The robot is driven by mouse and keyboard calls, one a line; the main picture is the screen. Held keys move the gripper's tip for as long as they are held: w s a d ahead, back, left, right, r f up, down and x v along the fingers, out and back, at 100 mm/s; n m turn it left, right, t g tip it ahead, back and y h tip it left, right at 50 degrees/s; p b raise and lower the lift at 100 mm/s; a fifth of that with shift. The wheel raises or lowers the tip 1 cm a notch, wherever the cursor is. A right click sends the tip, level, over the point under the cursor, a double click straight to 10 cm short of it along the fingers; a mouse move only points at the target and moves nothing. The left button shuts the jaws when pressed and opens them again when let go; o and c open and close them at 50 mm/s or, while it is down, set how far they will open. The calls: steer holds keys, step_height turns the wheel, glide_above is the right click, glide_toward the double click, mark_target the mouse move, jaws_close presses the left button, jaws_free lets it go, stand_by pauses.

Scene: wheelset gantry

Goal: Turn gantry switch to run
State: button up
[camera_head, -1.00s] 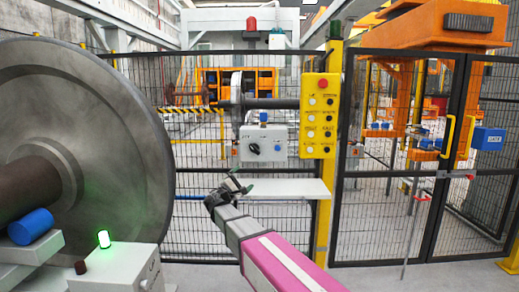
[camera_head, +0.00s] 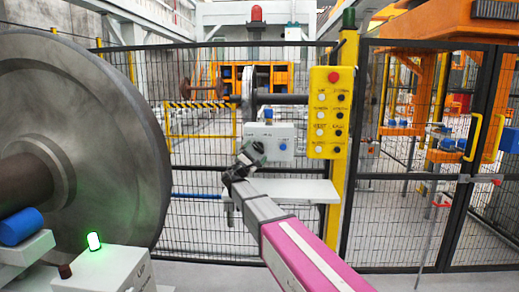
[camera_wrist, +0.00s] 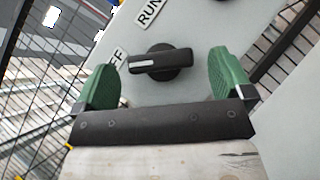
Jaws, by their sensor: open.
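The gantry switch is a black rotary knob (camera_wrist: 160,63) on a light grey control box (camera_head: 285,132). In the wrist view its white mark points left, toward a partly hidden label ending in "FF" (camera_wrist: 118,57). The "RUN" label (camera_wrist: 150,12) is above the knob. My gripper (camera_wrist: 165,75) is open, with one green finger on each side of the knob. No contact with the knob is visible. In the head view my gripper (camera_head: 247,157) is at the left front of the box and hides most of the knob.
A yellow button panel (camera_head: 327,112) with a red button stands right of the box on a yellow post. A white shelf (camera_head: 300,190) is below the box. Black mesh fence (camera_head: 200,150) lies around them. A large wheel (camera_head: 100,130) fills the left side.

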mark_target(259, 146)
steer(key=shift+x, duration=1.75)
steer(key=c, duration=0.9)
